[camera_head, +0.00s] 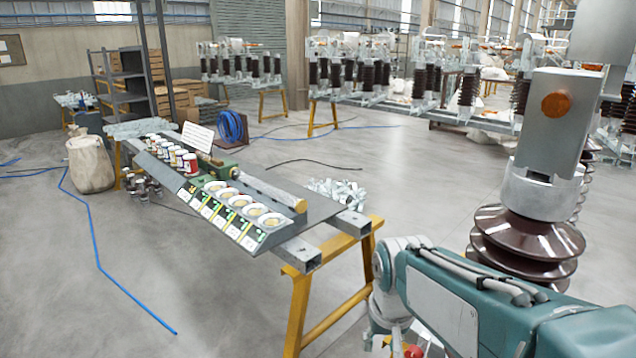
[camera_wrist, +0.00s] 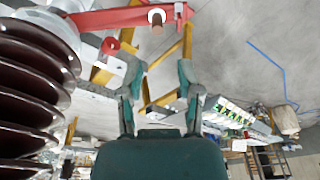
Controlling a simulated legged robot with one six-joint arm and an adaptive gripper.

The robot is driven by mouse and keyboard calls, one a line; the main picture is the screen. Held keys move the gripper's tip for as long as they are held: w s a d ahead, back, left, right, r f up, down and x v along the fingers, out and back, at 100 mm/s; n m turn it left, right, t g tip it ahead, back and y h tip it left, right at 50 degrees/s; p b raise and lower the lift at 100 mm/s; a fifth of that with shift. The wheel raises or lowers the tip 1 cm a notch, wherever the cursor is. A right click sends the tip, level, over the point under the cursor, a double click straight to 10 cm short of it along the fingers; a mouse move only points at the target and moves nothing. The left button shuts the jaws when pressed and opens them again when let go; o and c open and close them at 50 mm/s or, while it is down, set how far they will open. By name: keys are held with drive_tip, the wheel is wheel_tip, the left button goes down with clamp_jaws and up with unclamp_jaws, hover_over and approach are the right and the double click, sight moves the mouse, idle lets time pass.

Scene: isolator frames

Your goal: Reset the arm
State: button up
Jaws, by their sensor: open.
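My gripper (camera_wrist: 157,74) shows in the wrist view with two teal and grey fingers spread apart. It is open, and I see nothing held between the fingers. A red bar (camera_wrist: 105,19) with a round bolt end lies just beyond the fingertips at the top of that view; I cannot tell whether they touch. In the head view my teal arm (camera_head: 470,300) reaches across the lower right, beside a brown ribbed insulator (camera_head: 525,240). The gripper itself cannot be made out there. The insulator also shows at the left of the wrist view (camera_wrist: 30,90), close to the gripper.
Rows of isolators (camera_head: 370,70) stand behind. A blue hose (camera_head: 95,235) lies on the floor. The floor at left is mostly clear.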

drive_tip(key=s+d+r+t, duration=0.1)
drive_tip(key=s+d, duration=0.1)
drive_tip(key=s, duration=0.4)
drive_tip(key=s+d+r+t, duration=0.1)
drive_tip(key=s+d+t, duration=0.1)
drive_tip(key=s, duration=0.5)
drive_tip(key=shift+s+d+r+t, duration=0.15)
drive_tip(key=shift+d+r+t, duration=0.15)
drive_tip(key=shift+d+r, duration=0.1)
